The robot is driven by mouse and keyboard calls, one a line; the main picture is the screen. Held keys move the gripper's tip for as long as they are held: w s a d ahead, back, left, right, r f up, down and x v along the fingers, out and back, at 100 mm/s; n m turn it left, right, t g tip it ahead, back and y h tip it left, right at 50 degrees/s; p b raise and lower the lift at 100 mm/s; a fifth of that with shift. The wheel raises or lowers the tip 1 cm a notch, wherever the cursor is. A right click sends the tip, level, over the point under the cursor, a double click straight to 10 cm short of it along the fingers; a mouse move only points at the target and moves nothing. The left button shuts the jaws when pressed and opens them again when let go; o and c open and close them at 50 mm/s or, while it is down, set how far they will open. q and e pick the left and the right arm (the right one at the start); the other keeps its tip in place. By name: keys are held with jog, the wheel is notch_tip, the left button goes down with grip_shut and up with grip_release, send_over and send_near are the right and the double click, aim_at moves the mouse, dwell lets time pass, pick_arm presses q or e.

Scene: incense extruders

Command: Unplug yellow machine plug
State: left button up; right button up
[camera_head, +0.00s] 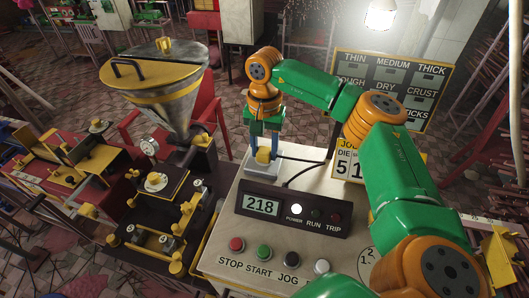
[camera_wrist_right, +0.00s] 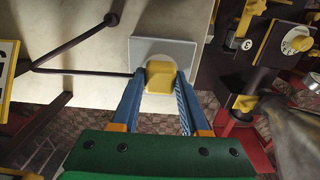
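The yellow plug (camera_head: 263,155) sits on a pale grey socket plate (camera_head: 249,163) at the back left corner of the cream control table. A dark cord runs from it to the right in the head view. My right gripper (camera_head: 262,147) points down at the plug, its blue fingers on either side. In the right wrist view the plug (camera_wrist_right: 160,76) shows between the two fingertips (camera_wrist_right: 161,84), in front of the plate (camera_wrist_right: 165,51). The fingers stand apart, with what looks like a slim gap beside the plug; contact cannot be made out. My left gripper is not in view.
A control box (camera_head: 293,209) reading 218 and several buttons (camera_head: 263,252) occupy the table front. The extruder with its metal hopper (camera_head: 160,100) stands close on the left. A sign board (camera_head: 393,85) stands behind my right arm.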

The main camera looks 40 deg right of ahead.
aim_at(264, 150)
grip_shut()
jog(key=shift+r+p, duration=0.95)
jog(key=shift+r, duration=2.05)
